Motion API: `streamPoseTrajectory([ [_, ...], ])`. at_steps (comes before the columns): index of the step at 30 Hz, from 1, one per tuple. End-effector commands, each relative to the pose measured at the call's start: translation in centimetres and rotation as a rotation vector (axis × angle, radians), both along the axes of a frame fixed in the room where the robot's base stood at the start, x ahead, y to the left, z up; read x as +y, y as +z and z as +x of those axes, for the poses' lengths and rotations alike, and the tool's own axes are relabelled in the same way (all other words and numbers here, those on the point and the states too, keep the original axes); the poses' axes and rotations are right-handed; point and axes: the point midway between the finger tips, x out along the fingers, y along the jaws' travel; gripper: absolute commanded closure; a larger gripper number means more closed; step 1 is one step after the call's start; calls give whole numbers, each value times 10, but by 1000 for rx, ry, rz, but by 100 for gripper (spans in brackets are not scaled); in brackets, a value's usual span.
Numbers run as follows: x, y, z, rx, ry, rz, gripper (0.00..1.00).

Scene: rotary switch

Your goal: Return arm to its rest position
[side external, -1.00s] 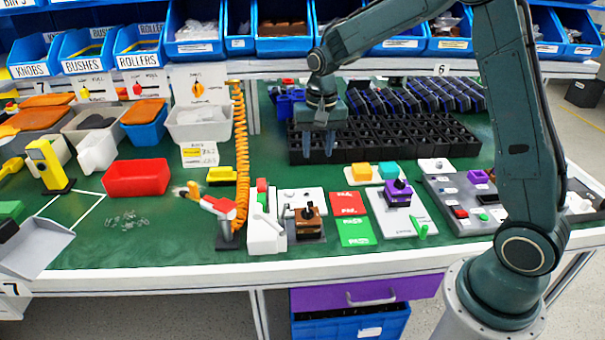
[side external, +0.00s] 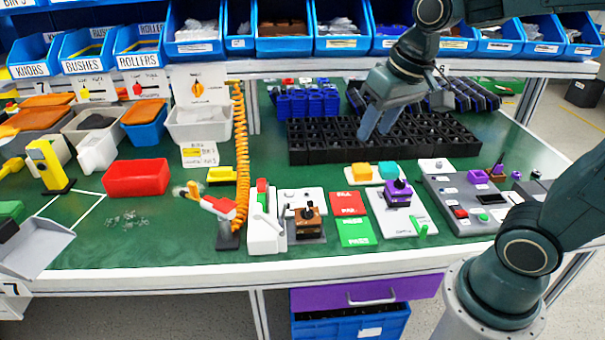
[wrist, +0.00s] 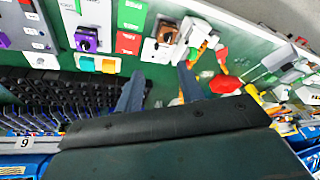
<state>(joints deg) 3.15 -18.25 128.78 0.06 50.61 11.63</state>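My gripper (side external: 375,132) is raised over the black grid tray (side external: 330,152) in the side view and tilts down to the left. In the wrist view its two fingers (wrist: 158,88) stand apart with nothing between them, so it is open and empty. The brown rotary switch (side external: 308,216) sits upright in a fixture at the front of the bench, well away from my gripper. The purple switch (side external: 398,193) sits on a pale plate to its right; it also shows in the wrist view (wrist: 88,38).
Blue bins (side external: 195,30) line the shelf behind. An orange coiled hose (side external: 241,150) hangs left of the tray. A red bin (side external: 136,177) stands at the left. A grey panel with buttons (side external: 465,205) is at the right.

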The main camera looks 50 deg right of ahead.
Motion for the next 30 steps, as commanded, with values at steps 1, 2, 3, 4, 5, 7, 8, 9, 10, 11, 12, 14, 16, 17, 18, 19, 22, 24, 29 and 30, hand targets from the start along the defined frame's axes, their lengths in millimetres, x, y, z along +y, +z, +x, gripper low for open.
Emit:
streamPoseTrajectory([
  [1, 2, 3, -10, -17, 20, -6, 62],
  [2, 3, 4, -16, -26, 33, -10, 62],
  [3, 4, 5, -23, -36, 49, -15, 62],
  [4, 5, 6, -28, -44, 62, -19, 62],
  [5, 6, 6, -34, -52, 75, -24, 62],
  [7, 8, 7, -46, -71, 103, -33, 62],
  [8, 9, 7, -52, -80, 117, -37, 62],
  [9, 10, 7, -59, -90, 133, -44, 62],
  [10, 11, 6, -63, -98, 145, -48, 62],
  [11, 12, 6, -68, -106, 157, -52, 62],
  [12, 12, 5, -74, -116, 171, -57, 62],
  [14, 13, 4, -82, -129, 192, -65, 62],
  [16, 14, 2, -90, -141, 210, -73, 62],
  [17, 15, 2, -92, -144, 217, -75, 62],
  [18, 15, 1, -95, -150, 226, -78, 62],
  [19, 15, 0, -97, -153, 229, -80, 62],
  [22, 16, -1, -101, -159, 240, -84, 62],
  [24, 16, -1, -102, -160, 243, -86, 62],
  [29, 16, -1, -102, -159, 243, -86, 62],
  [30, 16, -1, -102, -159, 243, -86, 62],
])
